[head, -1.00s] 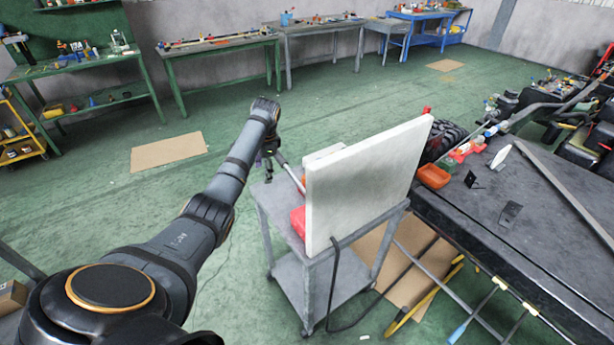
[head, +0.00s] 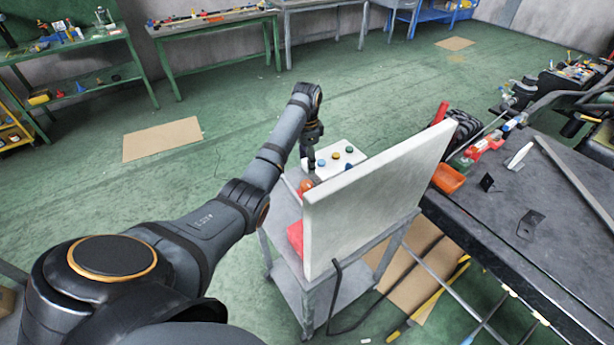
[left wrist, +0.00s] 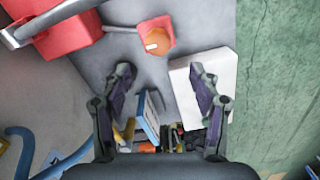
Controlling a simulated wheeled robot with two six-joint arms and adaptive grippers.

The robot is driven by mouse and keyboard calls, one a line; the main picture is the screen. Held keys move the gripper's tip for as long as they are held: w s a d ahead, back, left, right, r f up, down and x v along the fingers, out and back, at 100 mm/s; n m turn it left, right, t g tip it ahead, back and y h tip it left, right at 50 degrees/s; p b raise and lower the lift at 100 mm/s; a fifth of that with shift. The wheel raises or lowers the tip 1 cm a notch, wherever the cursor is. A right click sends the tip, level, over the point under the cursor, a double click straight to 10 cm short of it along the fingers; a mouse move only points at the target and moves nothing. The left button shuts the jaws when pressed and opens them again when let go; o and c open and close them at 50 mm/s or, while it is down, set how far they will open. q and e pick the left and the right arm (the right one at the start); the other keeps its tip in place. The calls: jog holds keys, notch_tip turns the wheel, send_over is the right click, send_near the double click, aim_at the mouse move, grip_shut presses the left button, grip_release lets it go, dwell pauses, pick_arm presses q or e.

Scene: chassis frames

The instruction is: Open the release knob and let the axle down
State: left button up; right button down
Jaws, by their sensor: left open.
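An orange knob on a red base (left wrist: 157,38) sits on the grey cart top in the left wrist view, ahead of my fingertips. It also shows as an orange-red spot in the head view (head: 305,186), partly behind the white panel. A red body (left wrist: 68,32) with a grey bar over it lies at the wrist view's upper left; part of it shows red in the head view (head: 296,236). My left gripper (left wrist: 164,82) is open, its fingers apart and nothing between them; in the head view it hangs over the cart (head: 311,155). I cannot make out the axle. My right gripper is out of view.
A tall white panel (head: 378,195) stands on the grey cart (head: 283,208), beside my arm. A white box with coloured buttons (head: 345,160) is close to the gripper. A dark workbench (head: 505,205) stands right.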

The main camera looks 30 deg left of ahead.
aim_at(307, 183)
pick_arm(q)
jog(key=shift+s+d+f+p, duration=0.15)
jog(key=shift+s+f, duration=0.1)
jog(key=shift+f, duration=0.3)
jog(key=shift+s+d+f+p, duration=0.15)
jog(key=shift+s+f, duration=0.1)
jog(key=shift+f, duration=0.25)
notch_tip(307, 183, down, 2)
jog(key=shift+f, duration=0.1)
jog(key=f, duration=0.5)
jog(key=shift+w+a+f, duration=0.2)
jog(key=shift+w, duration=0.1)
jog(key=shift+f, duration=0.1)
jog(key=shift+c, duration=0.3)
jog(key=c, duration=1.1)
jog(key=shift+p, duration=0.3)
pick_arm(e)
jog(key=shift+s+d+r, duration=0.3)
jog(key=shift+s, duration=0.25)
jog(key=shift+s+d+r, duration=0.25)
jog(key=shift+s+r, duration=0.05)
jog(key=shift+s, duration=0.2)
